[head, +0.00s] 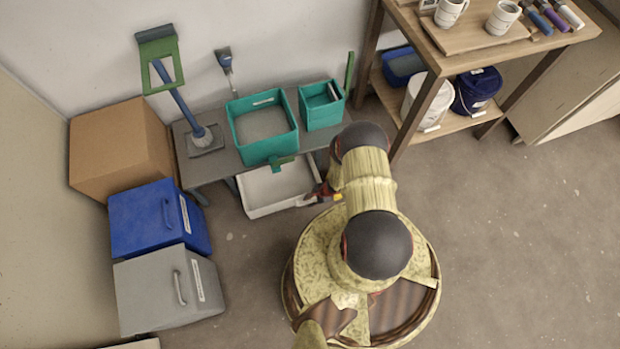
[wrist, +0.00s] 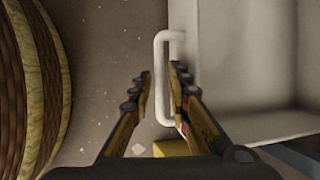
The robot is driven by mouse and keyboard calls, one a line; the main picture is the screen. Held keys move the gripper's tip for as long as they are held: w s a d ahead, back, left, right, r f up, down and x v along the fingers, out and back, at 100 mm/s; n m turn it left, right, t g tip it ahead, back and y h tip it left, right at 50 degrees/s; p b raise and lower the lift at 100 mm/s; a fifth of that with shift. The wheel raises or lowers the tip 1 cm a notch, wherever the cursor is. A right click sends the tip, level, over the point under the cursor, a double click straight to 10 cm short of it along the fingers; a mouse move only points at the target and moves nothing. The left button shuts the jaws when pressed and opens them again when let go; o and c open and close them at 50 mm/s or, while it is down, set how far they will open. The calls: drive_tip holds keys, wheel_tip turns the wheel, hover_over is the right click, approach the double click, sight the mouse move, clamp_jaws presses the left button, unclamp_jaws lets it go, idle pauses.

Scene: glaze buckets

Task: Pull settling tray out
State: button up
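The settling tray (head: 262,208) is a white open bin on the floor under the grey bench, partly below the bench top. In the wrist view the tray (wrist: 240,100) fills the right side, and its white bar handle (wrist: 160,75) sticks out from its wall. My gripper (wrist: 162,72) is open, with its fingertips on either side of the handle bar in the picture. I cannot tell whether they touch it. In the head view my gripper (head: 318,197) is beside the tray's right front side, partly hidden by my arm.
On the bench (head: 210,168) stand a large teal bin (head: 262,150), a smaller teal bin (head: 320,120) and a brush. Blue (head: 150,225) and grey (head: 150,295) boxes and a cardboard box (head: 115,155) are at left. A wooden shelf (head: 440,68) is at right. Floor at lower right is clear.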

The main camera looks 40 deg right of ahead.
drive_tip(key=v, duration=1.2)
idle(0.3)
idle(0.6)
